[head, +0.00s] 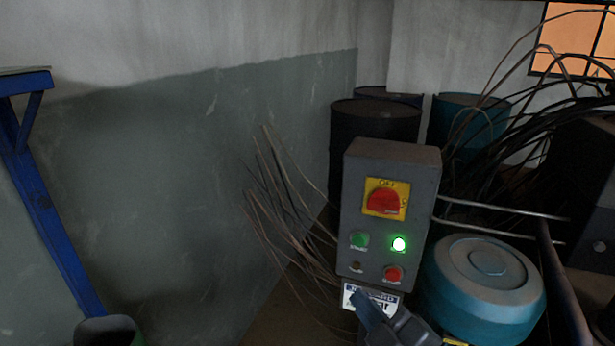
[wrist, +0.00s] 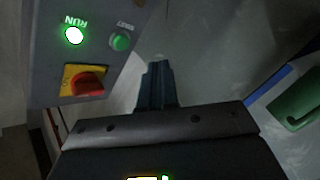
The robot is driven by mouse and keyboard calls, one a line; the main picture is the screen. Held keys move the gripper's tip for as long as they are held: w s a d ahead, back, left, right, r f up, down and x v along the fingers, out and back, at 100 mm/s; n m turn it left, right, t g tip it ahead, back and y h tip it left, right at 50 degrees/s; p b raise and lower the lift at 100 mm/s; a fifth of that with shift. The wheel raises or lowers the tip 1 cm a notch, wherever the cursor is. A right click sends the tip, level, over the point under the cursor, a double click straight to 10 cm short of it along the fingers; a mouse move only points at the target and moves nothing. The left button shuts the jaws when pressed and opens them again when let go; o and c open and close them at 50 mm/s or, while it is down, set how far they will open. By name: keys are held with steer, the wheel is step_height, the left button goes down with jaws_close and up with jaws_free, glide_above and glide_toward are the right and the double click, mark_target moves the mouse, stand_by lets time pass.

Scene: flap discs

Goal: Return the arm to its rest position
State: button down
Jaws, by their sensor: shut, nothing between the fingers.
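My gripper (head: 364,304) shows at the bottom of the head view, in front of the lower edge of a grey control box (head: 364,225). Its fingers are together with nothing between them; they also show in the wrist view (wrist: 156,70). The box carries a red rotary switch (head: 384,202) on a yellow plate, a green button (head: 359,240), a lit green lamp (head: 399,244) and a red button (head: 393,274). In the wrist view the box (wrist: 45,45) is at the upper left, and the fingers appear apart from its buttons. A label (head: 352,296) below the box is partly hidden by my gripper.
A blue-teal rounded housing (head: 485,285) and metal rails stand right of the box. Dark and teal drums (head: 375,125) are behind it. Loose wires (head: 275,200) stick up on its left. A blue frame (head: 45,200) is at far left. The wall between is bare.

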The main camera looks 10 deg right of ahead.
steer(key=s+d+f+m+h, duration=0.2)
steer(key=s+d+f+m, duration=0.1)
steer(key=s, duration=0.7)
steer(key=s+d+f+m+h, duration=0.2)
steer(key=s+d+f+m, duration=0.15)
steer(key=s, duration=0.65)
steer(key=s+d+r+m, duration=0.1)
steer(key=s+r+m, duration=0.1)
steer(key=s, duration=0.6)
steer(key=s+d+r+m+g, duration=0.1)
steer(key=s+r+m, duration=0.2)
steer(key=s, duration=0.5)
steer(key=shift+s+r+g+h, duration=0.25)
steer(key=shift+r+g+h, duration=0.05)
steer(key=shift+d, duration=0.1)
